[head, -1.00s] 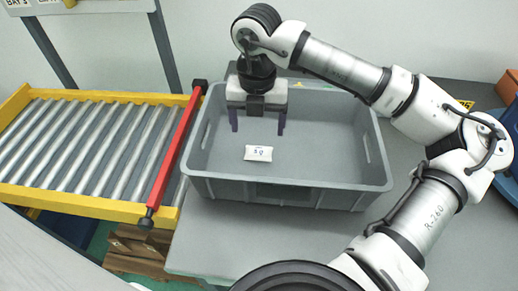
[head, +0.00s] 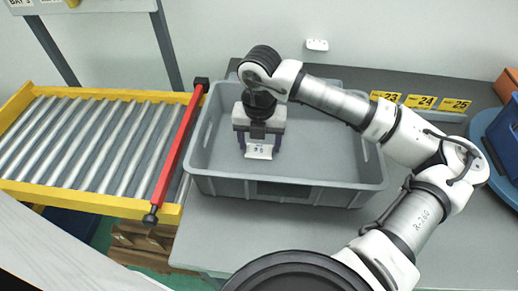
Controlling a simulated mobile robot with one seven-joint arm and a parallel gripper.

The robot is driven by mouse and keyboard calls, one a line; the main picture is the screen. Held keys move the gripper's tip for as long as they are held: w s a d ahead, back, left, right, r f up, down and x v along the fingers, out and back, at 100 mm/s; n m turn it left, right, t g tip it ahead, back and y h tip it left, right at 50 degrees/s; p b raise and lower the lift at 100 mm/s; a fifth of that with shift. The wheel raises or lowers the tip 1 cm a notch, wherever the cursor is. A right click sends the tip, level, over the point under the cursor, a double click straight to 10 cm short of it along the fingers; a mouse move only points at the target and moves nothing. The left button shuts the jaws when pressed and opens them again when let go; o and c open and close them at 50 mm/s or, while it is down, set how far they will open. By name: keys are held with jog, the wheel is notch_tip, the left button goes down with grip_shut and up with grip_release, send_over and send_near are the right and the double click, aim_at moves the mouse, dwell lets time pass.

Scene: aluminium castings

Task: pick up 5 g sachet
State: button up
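The small white 5 g sachet (head: 259,153) lies inside the grey crate (head: 285,187), left of its middle. Dark print shows on it. My gripper (head: 259,147) is low in the crate, right at the sachet. Its two dark fingers are spread, one to the left and one to the right of the sachet. They look open, with the sachet between them; whether they touch it is too small to tell. The gripper's body hides the crate floor behind the sachet.
The crate's walls surround my gripper; the rest of its visible floor is empty. A roller conveyor (head: 85,145) with a red bar (head: 180,150) stands at the left. Yellow number tags (head: 420,102) and a blue bin (head: 505,140) are at the right on the grey table (head: 330,235).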

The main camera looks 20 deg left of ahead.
jog(key=c, duration=0.7)
